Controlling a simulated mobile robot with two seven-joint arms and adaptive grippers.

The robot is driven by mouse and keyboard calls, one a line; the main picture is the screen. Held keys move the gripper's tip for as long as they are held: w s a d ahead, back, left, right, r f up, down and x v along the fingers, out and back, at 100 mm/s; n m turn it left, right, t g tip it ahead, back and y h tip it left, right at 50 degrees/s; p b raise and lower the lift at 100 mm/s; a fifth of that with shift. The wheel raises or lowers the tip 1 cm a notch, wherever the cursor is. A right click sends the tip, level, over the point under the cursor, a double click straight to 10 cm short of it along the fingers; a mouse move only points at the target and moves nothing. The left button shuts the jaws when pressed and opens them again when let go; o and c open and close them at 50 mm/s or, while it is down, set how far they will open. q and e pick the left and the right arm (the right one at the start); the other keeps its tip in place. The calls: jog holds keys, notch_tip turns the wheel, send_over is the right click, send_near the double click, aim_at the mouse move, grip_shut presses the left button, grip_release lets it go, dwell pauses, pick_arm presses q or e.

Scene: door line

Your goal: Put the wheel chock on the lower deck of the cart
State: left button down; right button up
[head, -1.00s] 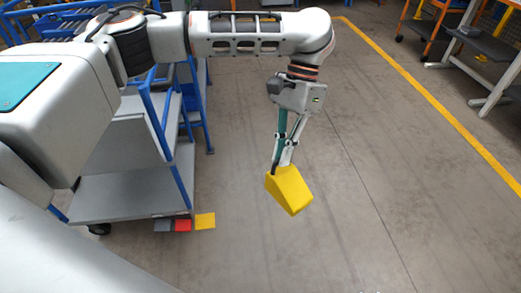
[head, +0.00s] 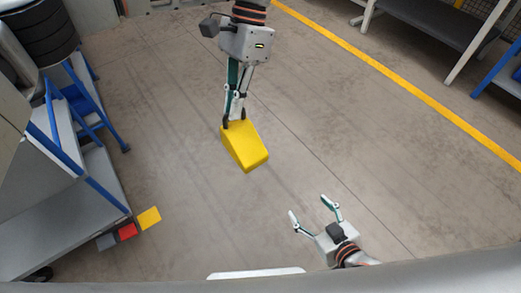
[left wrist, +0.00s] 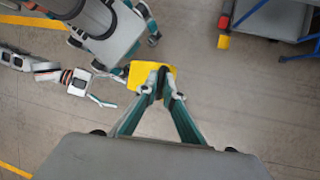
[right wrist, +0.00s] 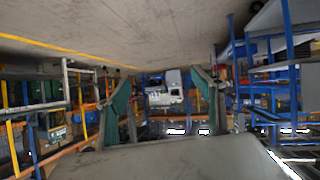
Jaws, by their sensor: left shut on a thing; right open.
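The yellow wheel chock (head: 245,149) hangs above the floor in the head view, tilted. My left gripper (head: 234,120) is shut on its top end. In the left wrist view the chock (left wrist: 136,76) shows partly behind the fingers of my left gripper (left wrist: 160,92). The blue-framed cart stands at the left of the head view, with its grey lower deck (head: 75,222) apart from the chock. The bare part of the deck in view is clear. My right gripper (head: 308,208) is open and empty, low at the right. Its fingers also show apart in the right wrist view (right wrist: 165,95).
Black tyres (head: 45,30) are at the upper left. A yellow floor line (head: 400,85) runs along the right, with grey tables beyond. The middle floor is clear.

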jog(key=w+a+r+n+t+y, duration=0.1)
jog(key=a+r+y, duration=0.1)
jog(key=a+r, duration=0.3)
jog(key=w+a+r+t+y, duration=0.1)
jog(key=a+r, duration=0.1)
jog(key=r, duration=0.5)
jog(key=t+y, duration=0.1)
jog(key=y, duration=0.2)
send_near(245, 142)
jog(key=shift+n, duration=0.4)
jog(key=x, duration=1.2)
jog(key=shift+w+a, duration=0.1)
jog(key=c, duration=1.6)
pick_arm(q)
jog(key=c, duration=2.1)
grip_release()
pick_arm(e)
jog(key=shift+o, duration=0.2)
